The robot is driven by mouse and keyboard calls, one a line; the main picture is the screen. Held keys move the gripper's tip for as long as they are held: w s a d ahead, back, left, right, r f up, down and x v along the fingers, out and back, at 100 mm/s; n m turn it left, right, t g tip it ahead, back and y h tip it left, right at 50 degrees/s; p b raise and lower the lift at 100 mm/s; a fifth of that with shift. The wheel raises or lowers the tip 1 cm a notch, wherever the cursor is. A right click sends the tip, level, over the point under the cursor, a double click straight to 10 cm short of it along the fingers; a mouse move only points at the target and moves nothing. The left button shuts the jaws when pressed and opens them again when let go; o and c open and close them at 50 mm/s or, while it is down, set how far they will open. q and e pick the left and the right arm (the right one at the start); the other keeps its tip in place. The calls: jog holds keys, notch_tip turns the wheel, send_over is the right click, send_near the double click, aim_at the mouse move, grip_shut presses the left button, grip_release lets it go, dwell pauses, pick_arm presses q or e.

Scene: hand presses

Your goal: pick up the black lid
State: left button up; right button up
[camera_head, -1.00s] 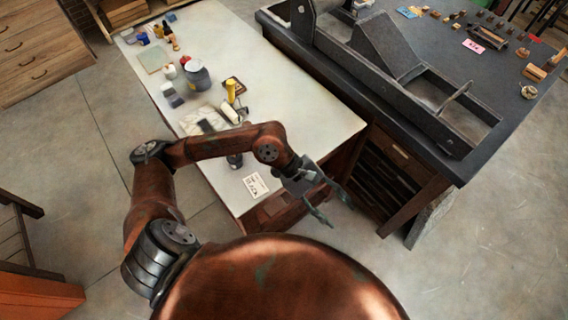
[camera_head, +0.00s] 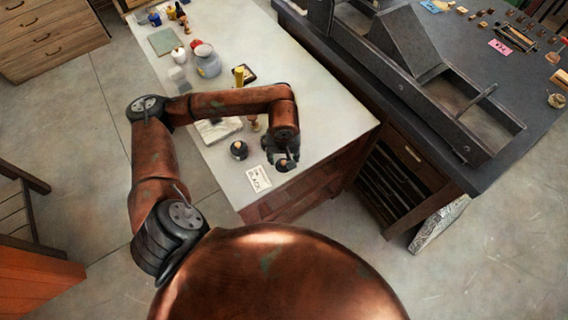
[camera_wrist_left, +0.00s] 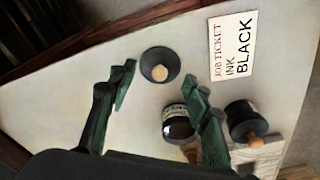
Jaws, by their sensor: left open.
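The black lid (camera_wrist_left: 149,57), round and dark with a small tan knob, lies on the pale bench top near its front edge. It also shows in the head view (camera_head: 281,168), just below my left gripper (camera_head: 281,153). In the left wrist view my left gripper (camera_wrist_left: 163,92) is open and empty, and the lid shows just beyond and between its fingertips. An open black tin (camera_wrist_left: 176,128) stands beside the lid, partly covered by one finger. Whether a finger touches the tin I cannot tell. My right gripper is not in view.
A second black container with a wooden knob (camera_wrist_left: 240,122) stands near the tin. A white job ticket reading "INK BLACK" (camera_wrist_left: 231,50) lies beside the lid. A grey jar (camera_head: 208,66) and several small items stand farther back. A dark press table (camera_head: 460,165) is to the right.

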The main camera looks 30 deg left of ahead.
aim_at(284, 163)
pick_arm(q)
notch_tip(284, 163, down, 3)
jog(key=shift+w+a+r, duration=0.1)
jog(key=shift+w+r, duration=0.05)
jog(key=shift+r, duration=0.05)
jog(key=shift+c, duration=0.3)
jog(key=c, duration=1.2)
jog(key=shift+o, duration=0.2)
